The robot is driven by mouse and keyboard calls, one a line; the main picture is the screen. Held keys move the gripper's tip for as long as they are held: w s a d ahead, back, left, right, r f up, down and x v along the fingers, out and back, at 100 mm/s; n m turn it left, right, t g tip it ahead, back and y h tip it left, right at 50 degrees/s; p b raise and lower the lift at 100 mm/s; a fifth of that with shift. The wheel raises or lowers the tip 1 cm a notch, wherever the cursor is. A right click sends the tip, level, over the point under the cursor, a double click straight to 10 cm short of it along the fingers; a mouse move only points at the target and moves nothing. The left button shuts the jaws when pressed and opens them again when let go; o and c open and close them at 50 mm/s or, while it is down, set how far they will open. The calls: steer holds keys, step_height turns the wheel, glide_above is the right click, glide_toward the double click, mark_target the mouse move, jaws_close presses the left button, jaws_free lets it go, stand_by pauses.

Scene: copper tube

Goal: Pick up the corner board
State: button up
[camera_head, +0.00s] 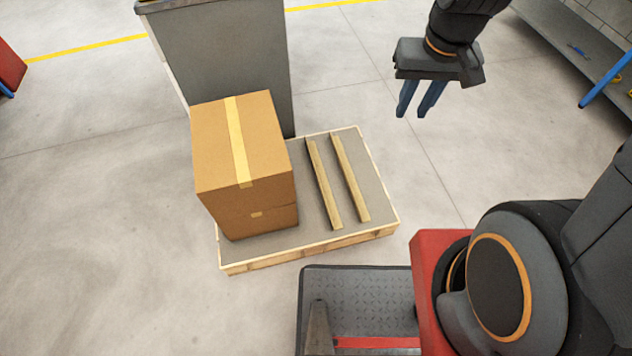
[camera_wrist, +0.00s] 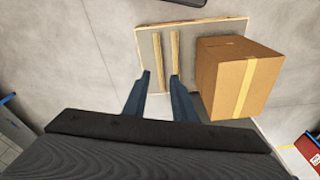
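Two long, narrow tan corner boards lie side by side on a pallet (camera_head: 381,218). The left board (camera_head: 325,186) is nearer the cardboard box and the right board (camera_head: 350,178) is nearer the pallet's right edge. In the wrist view the boards (camera_wrist: 157,52) (camera_wrist: 175,52) show beyond the fingertips. My gripper (camera_head: 411,114) is open, with two blue fingers apart and nothing between them. It is above and beyond the pallet's far right side, apart from the boards. It also shows in the wrist view (camera_wrist: 160,75).
A taped cardboard box (camera_head: 242,150) stands on the pallet's left part, beside the boards. A tall grey container (camera_head: 222,60) stands behind the box. A grey shelf (camera_head: 575,45) is at the upper right. Floor left of the pallet is clear.

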steer(key=w+a+f+n+b, duration=0.1)
steer(key=w+a+f+b, duration=0.2)
steer(key=w+f+b, duration=0.65)
steer(key=w+a+f+t+b, duration=0.15)
steer(key=a+f+b, duration=0.35)
steer(key=f, duration=1)
steer(key=w+a+f+n+b, duration=0.1)
steer(key=w+a+f+b, duration=0.1)
steer(key=w+f+b, duration=0.65)
steer(key=n+y+b, duration=0.1)
steer(key=b, duration=1.8)
glide_toward(323, 179)
steer(key=s+a+r, duration=0.2)
steer(key=a, duration=0.1)
steer(key=shift+t, duration=0.45)
steer(key=shift+b+x, duration=2.15)
steer(key=shift+x, duration=1.9)
steer(key=shift+w+d+r, duration=0.15)
jaws_close()
